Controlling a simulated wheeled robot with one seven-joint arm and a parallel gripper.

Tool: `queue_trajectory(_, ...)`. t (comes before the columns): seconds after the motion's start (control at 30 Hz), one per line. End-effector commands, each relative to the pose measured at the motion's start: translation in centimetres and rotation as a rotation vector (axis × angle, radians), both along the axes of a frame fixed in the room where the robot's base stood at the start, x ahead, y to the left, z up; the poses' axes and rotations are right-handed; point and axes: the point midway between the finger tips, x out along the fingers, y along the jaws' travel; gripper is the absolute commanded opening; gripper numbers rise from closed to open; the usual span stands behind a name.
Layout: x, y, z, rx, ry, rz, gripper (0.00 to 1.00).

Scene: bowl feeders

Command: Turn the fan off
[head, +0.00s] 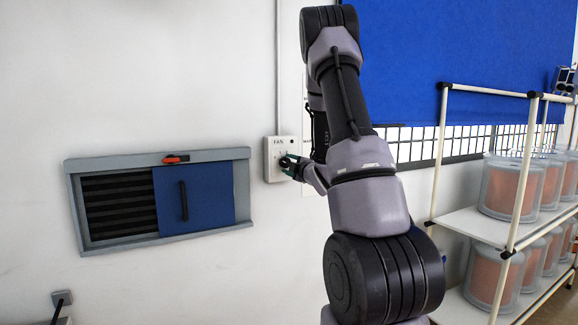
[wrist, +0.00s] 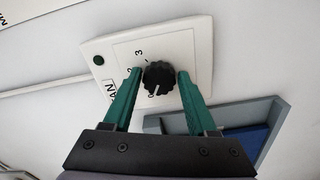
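The fan switch plate (head: 271,171) is a white box labelled FAN on the wall in the head view. In the wrist view the plate (wrist: 195,40) carries a round black knob (wrist: 159,77) with numbers around it and a dark green dot near one corner. The knob's white mark points toward the gripper side of the picture. My gripper (wrist: 158,72) has green fingers, spread one on each side of the knob, with gaps that look small. In the head view my gripper (head: 290,163) is at the plate, and my arm hides part of it.
A wall vent (head: 115,203) with a blue sliding panel (head: 195,197) and a red-handled latch (head: 176,159) is left of the switch. A white shelf rack (head: 470,222) with several clear containers stands at right. A blue blind (head: 440,60) hangs above.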

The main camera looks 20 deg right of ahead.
Motion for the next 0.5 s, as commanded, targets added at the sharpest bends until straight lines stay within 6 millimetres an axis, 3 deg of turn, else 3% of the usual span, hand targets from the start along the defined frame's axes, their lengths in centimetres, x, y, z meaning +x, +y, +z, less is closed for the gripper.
queue_trajectory(0.37,-0.1,0.0,0.0,0.001,-0.001,0.000,0.81)
queue_trajectory(0.5,-1.3,-0.1,0.0,0.002,0.001,-0.002,0.81)
